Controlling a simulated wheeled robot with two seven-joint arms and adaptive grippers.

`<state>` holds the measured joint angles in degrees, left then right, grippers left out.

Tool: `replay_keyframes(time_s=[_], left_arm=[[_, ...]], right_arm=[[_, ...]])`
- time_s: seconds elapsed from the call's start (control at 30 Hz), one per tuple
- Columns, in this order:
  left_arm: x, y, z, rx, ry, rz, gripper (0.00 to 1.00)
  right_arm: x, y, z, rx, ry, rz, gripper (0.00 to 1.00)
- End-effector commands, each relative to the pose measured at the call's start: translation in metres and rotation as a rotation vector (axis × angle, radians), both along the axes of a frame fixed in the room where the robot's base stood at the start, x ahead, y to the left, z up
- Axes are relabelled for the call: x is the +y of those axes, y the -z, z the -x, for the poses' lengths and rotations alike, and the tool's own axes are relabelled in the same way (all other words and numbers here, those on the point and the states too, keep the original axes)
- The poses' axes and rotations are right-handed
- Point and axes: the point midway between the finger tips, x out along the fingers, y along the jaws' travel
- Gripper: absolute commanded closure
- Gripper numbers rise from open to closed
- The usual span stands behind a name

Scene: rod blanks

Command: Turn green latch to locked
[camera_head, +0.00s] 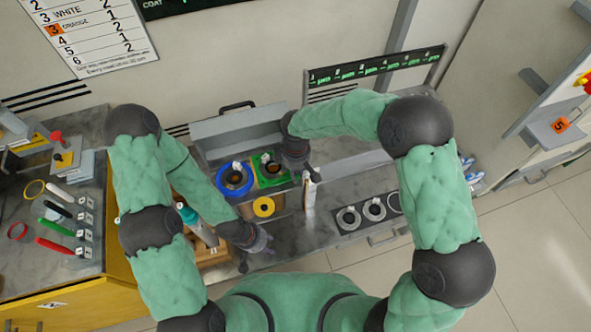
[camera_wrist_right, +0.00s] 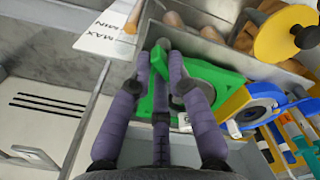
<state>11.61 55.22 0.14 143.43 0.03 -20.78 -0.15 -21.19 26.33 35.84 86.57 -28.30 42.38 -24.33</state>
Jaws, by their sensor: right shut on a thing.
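The green latch shows in the right wrist view as a green plate (camera_wrist_right: 218,80) with a raised green lever (camera_wrist_right: 157,66) between my right fingers. In the head view the green plate (camera_head: 281,180) sits at the right of the grey box, with a dark round part in its middle. My right gripper (camera_wrist_right: 165,75) is shut on the green lever, and its fingers hide part of it. In the head view my right gripper (camera_head: 303,170) is beside the plate's right edge. My left gripper (camera_head: 264,246) is low, near the counter's front; its finger opening is unclear.
A bottle (camera_head: 203,232) stands near my left forearm. Round fittings (camera_head: 348,218) lie at the right. Colored-handled tools (camera_head: 55,227) lie on the left bench.

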Motion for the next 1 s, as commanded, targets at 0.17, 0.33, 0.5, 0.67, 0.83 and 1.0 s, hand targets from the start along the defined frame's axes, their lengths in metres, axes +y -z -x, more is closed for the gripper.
replay_keyframes(time_s=[0.17,0.33,0.5,0.67,0.83,1.0], left_arm=[[0.0000,-0.0013,0.0001,0.000,0.000,0.000,0.60],[0.0000,-0.0018,0.0000,0.000,0.000,0.000,0.60],[-0.0001,-0.0019,0.0000,0.000,0.000,0.000,0.60],[0.0000,-0.0019,0.0000,0.000,0.000,0.000,0.60],[-0.0001,-0.0019,0.0000,0.000,0.000,0.000,0.60],[-0.0001,-0.0019,0.0000,0.000,0.000,0.000,0.60]], right_arm=[[-0.0005,-0.0005,-0.0002,-0.001,0.100,0.000,1.00],[-0.0007,-0.0003,0.0001,-0.001,0.162,0.000,1.00],[-0.0008,-0.0001,0.0002,0.000,0.191,0.000,1.00],[-0.0008,0.0000,0.0002,0.000,0.199,0.000,1.00],[-0.0008,0.0000,0.0002,0.000,0.199,0.000,1.00],[-0.0008,-0.0001,0.0002,0.000,0.199,0.000,0.62]])
